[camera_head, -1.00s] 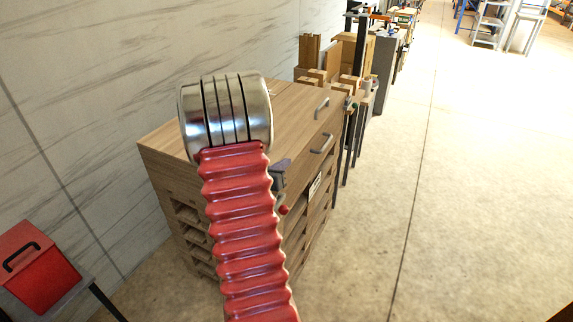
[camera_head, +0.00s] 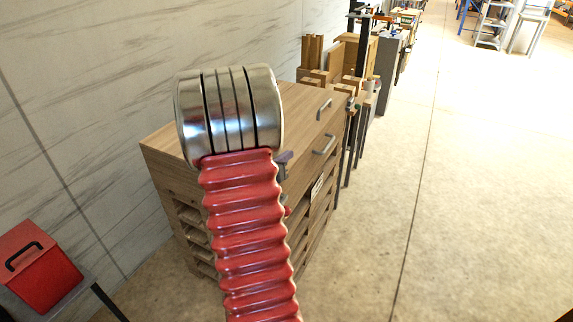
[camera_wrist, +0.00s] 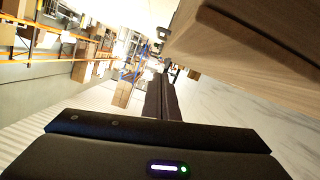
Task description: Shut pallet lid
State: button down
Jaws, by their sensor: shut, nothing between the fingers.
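The wooden pallet box (camera_head: 178,178) stands against the wall in the head view. My red ribbed arm hides the box's middle. My gripper (camera_wrist: 163,82) shows as dark, closed, empty fingers in the wrist view. A wooden panel edge (camera_wrist: 245,52) fills the upper right there, close beside the fingers and apparently apart from them.
A red box (camera_head: 40,270) sits on a small stand at lower left. Wooden pieces and workbench items (camera_head: 345,55) stand behind the pallet box. The wall (camera_head: 90,90) is close on the left. The concrete floor (camera_head: 470,200) on the right is clear.

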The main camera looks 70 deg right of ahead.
jog(key=v, duration=0.9)
jog(key=shift+s+a+r, duration=0.1)
jog(key=shift+a+r, duration=0.05)
jog(key=shift+a, duration=0.1)
jog(key=shift+n, duration=0.3)
